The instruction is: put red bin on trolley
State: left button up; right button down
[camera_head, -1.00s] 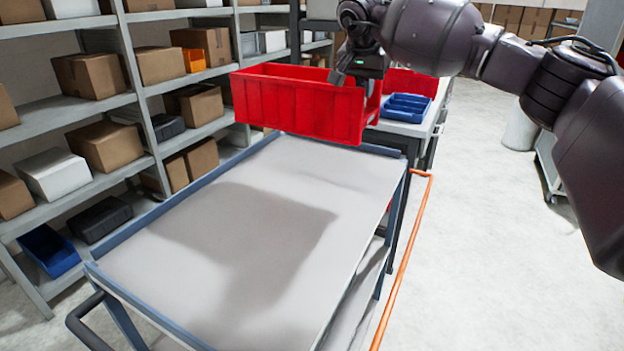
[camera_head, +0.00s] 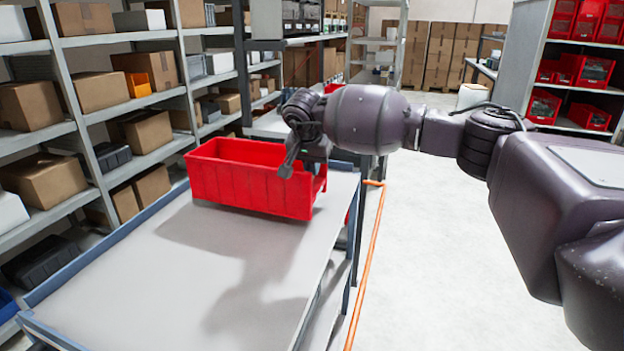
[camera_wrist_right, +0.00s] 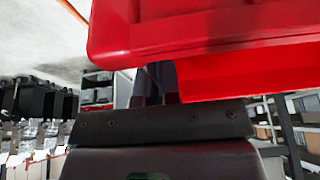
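The red bin (camera_head: 240,182) is upright over the far end of the trolley's grey top (camera_head: 150,275), which has a blue rim. I cannot tell if its base touches the top. My right gripper (camera_head: 300,165) is at the bin's near right end, one finger outside the wall, and appears shut on it. In the right wrist view the red bin (camera_wrist_right: 200,35) fills the top of the picture, close against the gripper (camera_wrist_right: 165,110). The other finger's contact is hidden. My left gripper is not in view.
Shelves with cardboard boxes (camera_head: 105,90) run along the left. Another table or rack (camera_head: 270,122) stands behind the trolley, partly hidden by my arm. An orange line or rail (camera_head: 366,265) runs along the trolley's right. The floor (camera_head: 440,250) there is clear. Red bins fill a rack (camera_head: 585,70) at the right.

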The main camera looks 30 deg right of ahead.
aim_at(314, 186)
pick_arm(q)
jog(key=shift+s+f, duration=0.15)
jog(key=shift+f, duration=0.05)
pick_arm(e)
jog(key=shift+f, duration=1.8)
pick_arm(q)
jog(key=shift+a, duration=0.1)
pick_arm(e)
jog(key=c, duration=1.3)
grip_release()
jog(key=p+v, duration=0.1)
jog(key=v, duration=0.9)
jog(key=shift+r, duration=0.4)
jog(key=shift+s+a+r, duration=0.2)
jog(key=shift+r, duration=0.4)
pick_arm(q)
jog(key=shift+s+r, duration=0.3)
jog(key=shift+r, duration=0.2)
